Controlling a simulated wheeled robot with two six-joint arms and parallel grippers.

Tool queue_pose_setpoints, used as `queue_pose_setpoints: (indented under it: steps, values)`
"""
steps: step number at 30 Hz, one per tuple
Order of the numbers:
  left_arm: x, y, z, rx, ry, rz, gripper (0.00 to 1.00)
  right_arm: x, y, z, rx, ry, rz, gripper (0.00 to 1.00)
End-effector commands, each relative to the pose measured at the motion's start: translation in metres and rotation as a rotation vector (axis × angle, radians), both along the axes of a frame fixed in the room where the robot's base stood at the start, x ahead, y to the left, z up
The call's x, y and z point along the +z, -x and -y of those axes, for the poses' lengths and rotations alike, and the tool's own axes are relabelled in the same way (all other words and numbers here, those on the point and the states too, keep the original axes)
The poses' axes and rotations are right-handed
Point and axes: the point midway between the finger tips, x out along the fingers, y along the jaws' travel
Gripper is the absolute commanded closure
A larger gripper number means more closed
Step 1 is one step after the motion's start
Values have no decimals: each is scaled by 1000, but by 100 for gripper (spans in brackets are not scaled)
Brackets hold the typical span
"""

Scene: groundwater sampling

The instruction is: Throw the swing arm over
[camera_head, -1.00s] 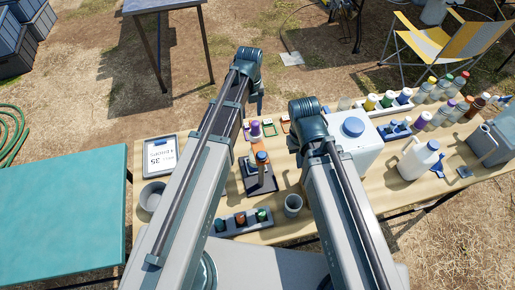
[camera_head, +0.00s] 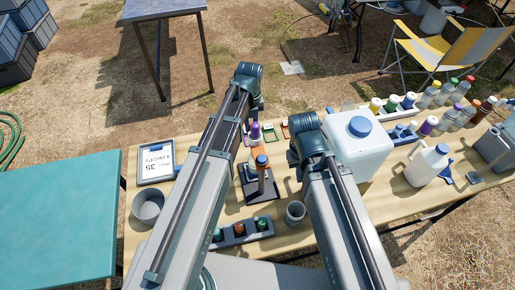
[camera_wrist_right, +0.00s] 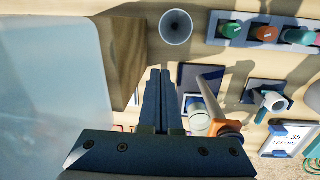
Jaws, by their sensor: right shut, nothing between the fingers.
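In the right wrist view a pale arm with an orange end (camera_wrist_right: 226,126) lies over a dark base plate (camera_wrist_right: 187,76); I cannot tell for certain that this is the swing arm. My right gripper (camera_wrist_right: 160,76) is shut and empty, to the left of that pale arm and apart from it in the picture. In the head view my right arm hides the right gripper. My left gripper does not show.
A grey cup (camera_head: 295,212) and a rack with coloured caps (camera_head: 240,233) stand at the near edge. A white blue-capped container (camera_head: 358,150) stands close right of my right arm. A clipboard (camera_head: 156,163) and round grey bowl (camera_head: 148,204) are left.

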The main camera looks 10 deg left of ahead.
Motion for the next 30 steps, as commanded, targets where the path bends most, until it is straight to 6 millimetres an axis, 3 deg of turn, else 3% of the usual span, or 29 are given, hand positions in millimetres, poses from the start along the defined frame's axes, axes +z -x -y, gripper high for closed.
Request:
queue_pose_setpoints:
  steps: [1,3,10,30]
  values:
    - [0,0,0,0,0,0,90,0,0,0,0,0,0,100]
    - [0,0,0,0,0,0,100,0,0,0,0,0,0,100]
    - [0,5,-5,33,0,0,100,0,0,0,0,0,0,100]
    - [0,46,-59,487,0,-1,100,0,0,0,0,0,0,100]
